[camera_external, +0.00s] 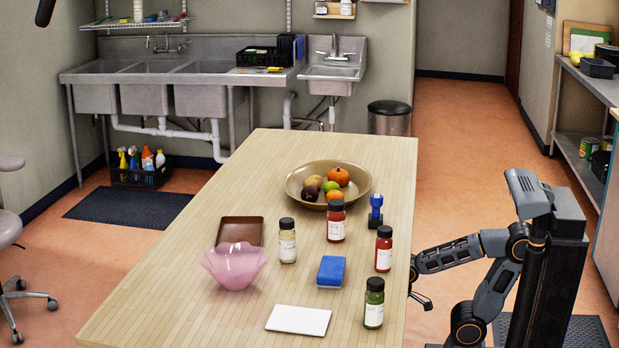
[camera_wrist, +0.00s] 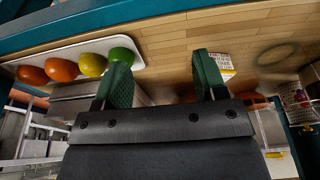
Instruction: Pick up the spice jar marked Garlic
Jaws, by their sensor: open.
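Several dark-capped spice jars stand upright on the wooden table (camera_external: 150,300) in the external view. One has pale contents (camera_external: 287,246), two are red, a nearer one (camera_external: 384,254) and a farther one (camera_external: 336,226), and one is green (camera_external: 374,309). Their labels are too small to read, so I cannot tell from the lettering which is Garlic. My gripper (camera_external: 421,298) is low beside the table's right edge, apart from all the jars. In the wrist view my gripper (camera_wrist: 162,75) is open, with nothing held between its green-padded fingers. No jar is clearly recognisable there.
A fruit bowl (camera_external: 297,188), brown tray (camera_external: 240,231), pink bowl (camera_external: 234,268), blue block (camera_external: 331,271), blue-handled object (camera_external: 376,212) and white card (camera_external: 298,320) share the tabletop. The wrist view shows a white tray (camera_wrist: 48,58) with round fruit. The table's left side is clear.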

